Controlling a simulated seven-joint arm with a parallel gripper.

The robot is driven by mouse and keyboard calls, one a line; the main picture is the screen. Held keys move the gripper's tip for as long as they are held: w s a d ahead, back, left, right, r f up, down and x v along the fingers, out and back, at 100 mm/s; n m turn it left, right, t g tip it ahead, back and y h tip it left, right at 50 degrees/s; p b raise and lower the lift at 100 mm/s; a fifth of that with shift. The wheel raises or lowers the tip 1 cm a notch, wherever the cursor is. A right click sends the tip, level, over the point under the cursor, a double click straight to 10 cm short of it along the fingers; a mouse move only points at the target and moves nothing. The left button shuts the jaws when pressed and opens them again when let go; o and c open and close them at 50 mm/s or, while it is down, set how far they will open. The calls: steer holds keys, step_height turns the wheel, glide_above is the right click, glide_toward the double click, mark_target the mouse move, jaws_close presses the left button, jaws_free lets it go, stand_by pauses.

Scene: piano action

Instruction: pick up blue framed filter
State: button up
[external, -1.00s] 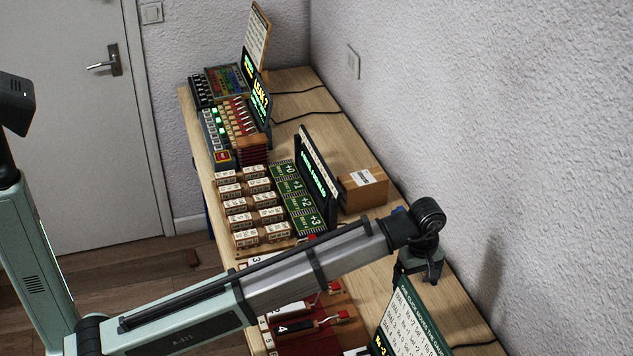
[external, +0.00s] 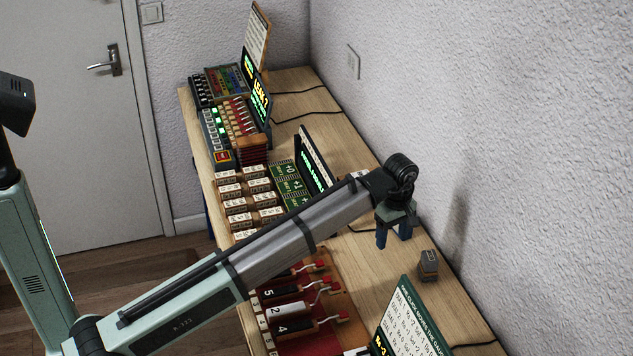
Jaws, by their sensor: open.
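I cannot make out a blue framed filter for certain in the external view; the arm hides part of the table. My gripper (external: 393,238) hangs over the right side of the wooden table, pointing down. Its two dark blue fingers are apart, and I see nothing between them. A small grey block (external: 428,265) stands on the table to the right of and below the gripper in the picture, apart from it.
Red-ended levers (external: 320,284) on a red board lie below my arm. Rows of labelled blocks (external: 232,190) and green cards (external: 283,170) stand farther back. A sign board (external: 412,318) stands at front right. Bare table (external: 300,92) shows at the back.

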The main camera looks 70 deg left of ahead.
steer(key=w+a, duration=0.3)
steer(key=a, duration=0.1)
steer(key=w+a+r, duration=0.1)
steer(key=w+a, duration=0.3)
steer(key=a, duration=0.1)
steer(key=w+a, duration=0.3)
steer(key=a, duration=0.2)
steer(key=shift+w+a+r, duration=0.15)
steer(key=shift+w+a, duration=0.05)
steer(key=shift+w, duration=0.25)
steer(key=shift+m, duration=0.4)
steer(key=shift+f, duration=0.45)
step_height(320, 180, down, 8)
steer(key=shift+r, duration=0.1)
steer(key=shift+a+f, duration=0.15)
steer(key=shift+f, duration=1.15)
steer(key=shift+a+f, duration=0.1)
steer(key=shift+f, duration=1.2)
steer(key=shift+c, duration=0.4)
